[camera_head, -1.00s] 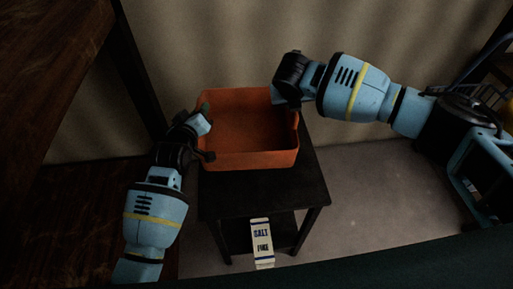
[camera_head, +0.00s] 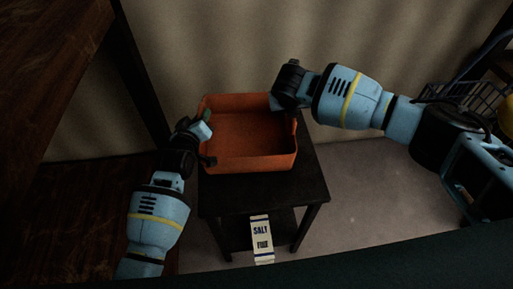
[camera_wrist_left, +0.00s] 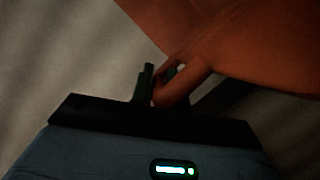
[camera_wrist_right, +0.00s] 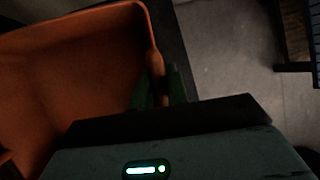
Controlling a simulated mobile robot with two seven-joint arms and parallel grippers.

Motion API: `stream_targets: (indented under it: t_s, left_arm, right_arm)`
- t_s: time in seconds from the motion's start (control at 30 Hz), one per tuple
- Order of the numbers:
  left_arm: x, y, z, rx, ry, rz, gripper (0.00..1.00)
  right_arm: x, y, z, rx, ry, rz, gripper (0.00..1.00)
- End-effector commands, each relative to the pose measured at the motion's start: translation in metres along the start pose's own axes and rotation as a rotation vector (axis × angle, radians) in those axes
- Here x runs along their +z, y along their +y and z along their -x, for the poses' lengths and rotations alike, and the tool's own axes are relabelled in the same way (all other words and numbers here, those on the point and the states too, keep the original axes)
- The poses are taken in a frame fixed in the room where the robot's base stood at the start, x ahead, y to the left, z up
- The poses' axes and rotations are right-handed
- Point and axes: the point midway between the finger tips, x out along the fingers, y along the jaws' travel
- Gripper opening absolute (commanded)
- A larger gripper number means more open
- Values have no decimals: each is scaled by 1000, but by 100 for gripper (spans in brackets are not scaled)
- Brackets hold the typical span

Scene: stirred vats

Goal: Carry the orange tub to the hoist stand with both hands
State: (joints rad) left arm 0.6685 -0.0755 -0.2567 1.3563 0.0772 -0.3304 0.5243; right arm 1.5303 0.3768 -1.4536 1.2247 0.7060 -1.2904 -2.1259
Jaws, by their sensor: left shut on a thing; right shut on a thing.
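The orange tub (camera_head: 250,162) is an open, empty box at or just above the top of a small dark table; I cannot tell whether it touches. My left gripper (camera_head: 207,146) is at its left side. In the left wrist view the left fingers (camera_wrist_left: 160,85) are shut on the tub's handle (camera_wrist_left: 185,86). My right gripper (camera_head: 283,104) is at its right side, its fingertips partly hidden. In the right wrist view the right fingers (camera_wrist_right: 160,88) are shut on the tub's rim or handle (camera_wrist_right: 154,62). I cannot tell which table is the hoist stand.
The small dark table (camera_head: 262,191) has a lower shelf with a white salt carton (camera_head: 262,240). A dark wooden shelf unit (camera_head: 50,70) stands at the left. A wire basket (camera_head: 470,98) is at the far right. A curtain-like wall is behind. Bare floor (camera_head: 385,190) lies right of the table.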

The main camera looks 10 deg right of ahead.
Motion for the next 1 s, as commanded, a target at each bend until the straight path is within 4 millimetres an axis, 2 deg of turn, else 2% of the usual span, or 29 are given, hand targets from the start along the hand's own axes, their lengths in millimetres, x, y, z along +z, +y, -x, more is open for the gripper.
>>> stream_targets:
  t_s: [0.17,0.2,0.33,0.83,1.0]
  left_arm:
    - [7,-2,-2,5,1,2,0]
    - [7,-2,-2,5,0,2,20]
    - [7,-2,-2,4,1,1,37]
    - [7,-4,-1,0,0,0,38]
    - [8,-5,7,-1,-1,1,38]
  right_arm:
    - [-4,5,-6,7,-3,1,0]
    - [-4,5,-6,7,-3,1,20]
    - [-4,4,-6,5,-2,1,37]
    - [-4,2,-7,1,-1,0,38]
    - [-4,2,-7,1,-1,0,38]
